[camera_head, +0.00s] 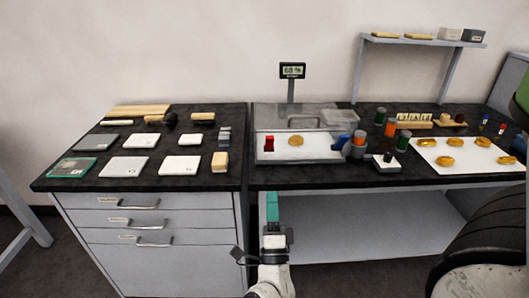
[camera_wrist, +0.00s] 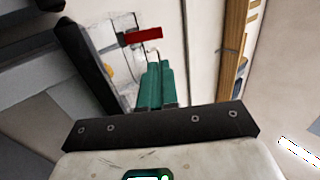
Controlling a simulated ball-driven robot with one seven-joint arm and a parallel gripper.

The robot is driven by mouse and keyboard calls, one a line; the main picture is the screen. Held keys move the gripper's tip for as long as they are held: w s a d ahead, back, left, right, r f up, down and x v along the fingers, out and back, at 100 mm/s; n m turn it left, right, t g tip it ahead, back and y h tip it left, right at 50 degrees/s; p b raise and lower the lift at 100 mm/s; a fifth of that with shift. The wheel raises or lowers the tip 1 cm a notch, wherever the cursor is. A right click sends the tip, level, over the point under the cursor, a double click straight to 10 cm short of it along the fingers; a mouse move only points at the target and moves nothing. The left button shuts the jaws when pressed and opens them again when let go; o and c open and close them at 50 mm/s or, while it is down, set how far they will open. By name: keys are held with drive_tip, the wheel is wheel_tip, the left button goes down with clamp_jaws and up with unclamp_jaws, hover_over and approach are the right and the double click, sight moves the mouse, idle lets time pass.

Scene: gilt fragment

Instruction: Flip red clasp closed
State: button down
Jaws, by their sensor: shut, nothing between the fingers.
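The red clasp (camera_head: 269,143) stands up at the left front of a tray-like case (camera_head: 315,155) on the right-hand counter. In the wrist view the red clasp (camera_wrist: 143,36) shows as a short red bar just beyond the fingertips. A blue clasp (camera_head: 341,142) stands at the case's right front. My gripper (camera_head: 272,200) is in front of the counter edge, below the red clasp and apart from it. Its teal fingers are together and empty; they also show in the wrist view (camera_wrist: 156,72). A gold fragment (camera_head: 296,141) lies inside the case.
A display (camera_head: 292,71) stands behind the case. Orange and green jars (camera_head: 359,138) and a small scale (camera_head: 387,161) sit close on its right. White tiles (camera_head: 127,166) and a tan block (camera_head: 220,162) lie on the left counter. The floor before the counters is partly open.

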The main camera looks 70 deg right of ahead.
sight(270, 139)
drive_tip(key=p+x, duration=0.3)
drive_tip(key=x, duration=1.1)
drive_tip(key=shift+r+p, duration=0.15)
drive_tip(key=shift+p, duration=0.45)
